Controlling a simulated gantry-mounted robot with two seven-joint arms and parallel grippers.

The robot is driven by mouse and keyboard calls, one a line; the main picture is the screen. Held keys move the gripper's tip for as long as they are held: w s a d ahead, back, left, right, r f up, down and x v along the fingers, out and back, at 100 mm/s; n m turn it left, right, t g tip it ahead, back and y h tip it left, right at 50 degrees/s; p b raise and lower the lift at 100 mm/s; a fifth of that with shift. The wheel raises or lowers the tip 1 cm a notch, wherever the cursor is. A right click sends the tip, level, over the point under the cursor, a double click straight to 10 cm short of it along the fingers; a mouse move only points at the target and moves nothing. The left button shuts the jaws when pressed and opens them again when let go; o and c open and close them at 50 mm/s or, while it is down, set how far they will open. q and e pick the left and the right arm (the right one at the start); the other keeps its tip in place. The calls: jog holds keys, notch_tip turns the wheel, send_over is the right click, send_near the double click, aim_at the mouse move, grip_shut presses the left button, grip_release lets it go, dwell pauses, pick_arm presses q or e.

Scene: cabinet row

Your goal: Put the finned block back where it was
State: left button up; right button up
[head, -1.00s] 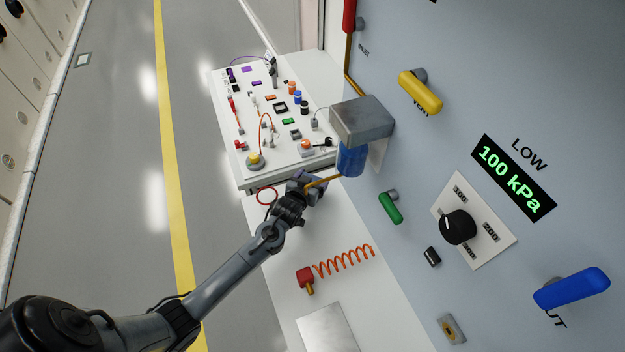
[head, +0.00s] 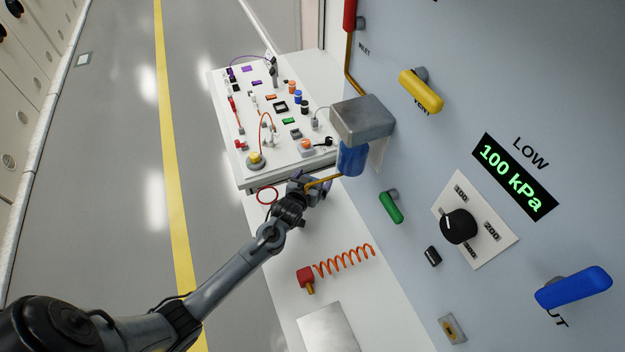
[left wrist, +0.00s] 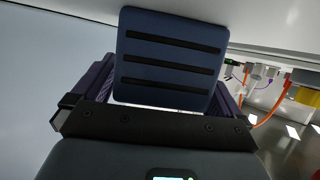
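In the left wrist view a dark blue block with black bars across its face, the finned block (left wrist: 170,60), sits between the purple fingers of my left gripper (left wrist: 160,95). The fingers lie against its two sides, so the gripper appears shut on it. In the head view my left gripper (head: 308,188) is over the white bench, just below and left of the blue bowl under a grey box. The block is hard to make out there, partly hidden by the wrist. My right gripper is in neither view.
The blue bowl (head: 352,159) and grey box (head: 362,118) stick out from the panel (head: 410,150) close to my gripper. A red fitting (head: 306,275) with an orange coil (head: 344,261) lies on the bench (head: 372,300). A crowded component board (head: 248,172) stands behind.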

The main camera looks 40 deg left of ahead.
pick_arm(q)
jog(key=shift+s+f, duration=0.1)
jog(key=shift+f, duration=0.2)
jog(key=shift+r, duration=0.25)
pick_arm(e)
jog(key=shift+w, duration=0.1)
pick_arm(q)
jog(key=r+p+v, duration=0.1)
jog(key=p+v, duration=0.2)
jog(key=v, duration=0.9)
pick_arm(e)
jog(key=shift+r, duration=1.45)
pick_arm(q)
jog(key=shift+r, duration=0.1)
